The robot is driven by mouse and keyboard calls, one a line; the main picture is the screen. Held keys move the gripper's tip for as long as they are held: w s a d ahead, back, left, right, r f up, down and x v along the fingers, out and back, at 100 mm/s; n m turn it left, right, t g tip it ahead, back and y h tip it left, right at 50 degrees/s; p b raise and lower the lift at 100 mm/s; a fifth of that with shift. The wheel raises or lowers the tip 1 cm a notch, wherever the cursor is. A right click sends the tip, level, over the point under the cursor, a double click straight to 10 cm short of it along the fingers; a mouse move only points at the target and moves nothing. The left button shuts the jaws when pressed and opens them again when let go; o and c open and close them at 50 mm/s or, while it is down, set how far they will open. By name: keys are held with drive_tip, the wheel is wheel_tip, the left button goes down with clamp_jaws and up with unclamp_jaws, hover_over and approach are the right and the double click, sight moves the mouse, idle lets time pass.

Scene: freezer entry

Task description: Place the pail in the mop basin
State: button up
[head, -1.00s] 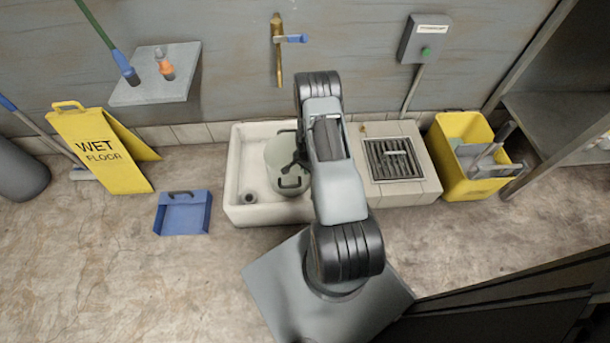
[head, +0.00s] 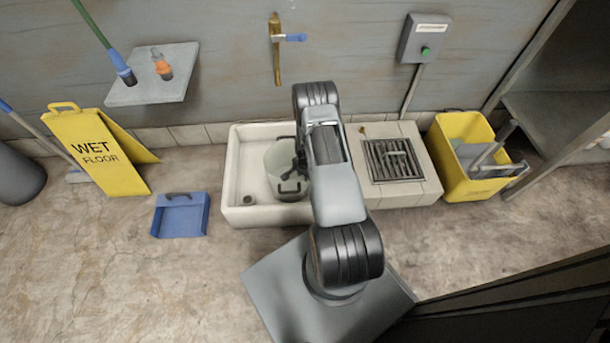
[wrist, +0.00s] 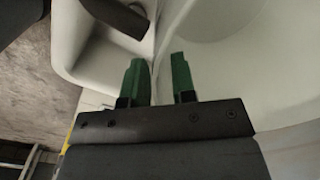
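The pail (head: 283,168) is a pale grey-green round vessel with dark handles. In the head view it appears within the white mop basin (head: 234,180), right of the drain hole. I cannot tell whether it rests on the basin floor. My gripper (head: 301,158) is at the pail's right side, partly hidden by my arm. In the wrist view my gripper (wrist: 158,80) has its green fingertips apart, with a pale curved edge, seemingly the pail's rim (wrist: 170,40), passing between and beyond them. A clear gap shows between the fingers. A dark bar shows at the top left.
A grated drain block (head: 410,195) adjoins the basin's right side, with a yellow mop bucket (head: 455,130) beyond. A blue dustpan (head: 180,222) and a yellow wet-floor sign (head: 110,170) stand left. A tap (head: 276,50) is on the wall above. The left front floor is clear.

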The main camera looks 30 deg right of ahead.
wheel_tip(320, 180, up, 12)
drive_tip(key=p, duration=0.4)
drive_tip(key=a+r+n+t, duration=0.1)
drive_tip(key=a+r+n, duration=0.25)
drive_tip(key=r, duration=0.75)
drive_tip(key=a+r+n, duration=0.3)
drive_tip(key=a+r, duration=0.2)
drive_tip(key=r, duration=0.6)
drive_tip(key=s+a+r+n, duration=0.2)
drive_tip(key=s+a+r, duration=0.1)
drive_tip(key=s+r, duration=0.1)
drive_tip(key=s+a+r+n+t, duration=0.1)
drive_tip(key=s+a+r+n, duration=0.2)
drive_tip(key=s+r, duration=0.2)
drive_tip(key=s+a+r+n, duration=0.3)
drive_tip(key=s+r, duration=0.2)
drive_tip(key=s, duration=0.1)
drive_tip(key=shift+a+r+t, duration=0.2)
drive_tip(key=shift+a+t, duration=0.1)
drive_tip(key=shift+t, duration=0.1)
drive_tip(key=shift+w, duration=0.1)
